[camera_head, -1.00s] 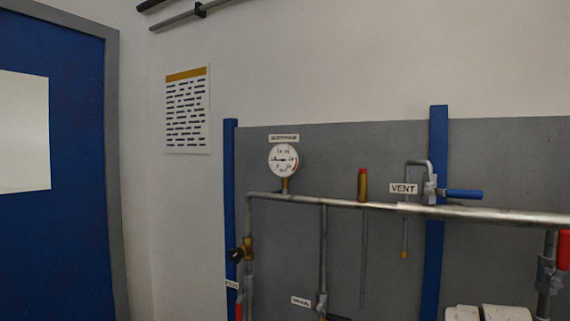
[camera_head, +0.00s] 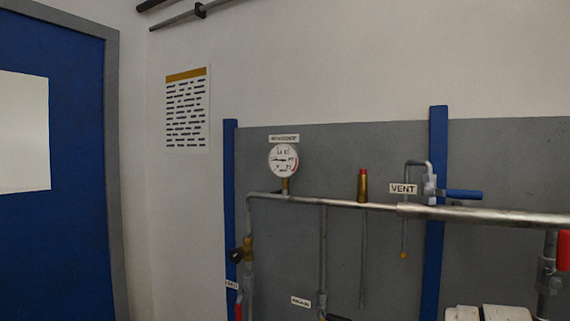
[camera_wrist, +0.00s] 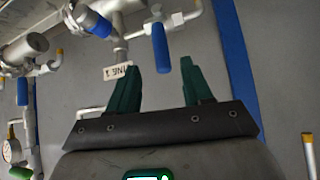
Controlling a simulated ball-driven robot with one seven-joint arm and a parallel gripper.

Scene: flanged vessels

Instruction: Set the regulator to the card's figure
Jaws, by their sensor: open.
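The regulator (camera_head: 243,252), a brass body with a black knob, sits on the left riser of the pipework in the head view. A round white gauge (camera_head: 283,158) stands above it on the horizontal pipe; its reading is too small to make out. A printed sheet (camera_head: 187,110) with an orange top band hangs on the wall to the left; its text is unreadable, and I cannot tell if it is the card. My gripper (camera_wrist: 159,66) is open and empty in the wrist view, its green fingers pointing toward a blue lever handle (camera_wrist: 160,48). The head view does not show my gripper.
A VENT label (camera_head: 403,188) and a blue-handled valve (camera_head: 460,194) are at the right of the grey panel (camera_head: 345,145). A brass relief fitting (camera_head: 363,186) stands on the pipe. A blue door (camera_head: 60,240) is at the far left. Pipes crowd the wrist view's upper left.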

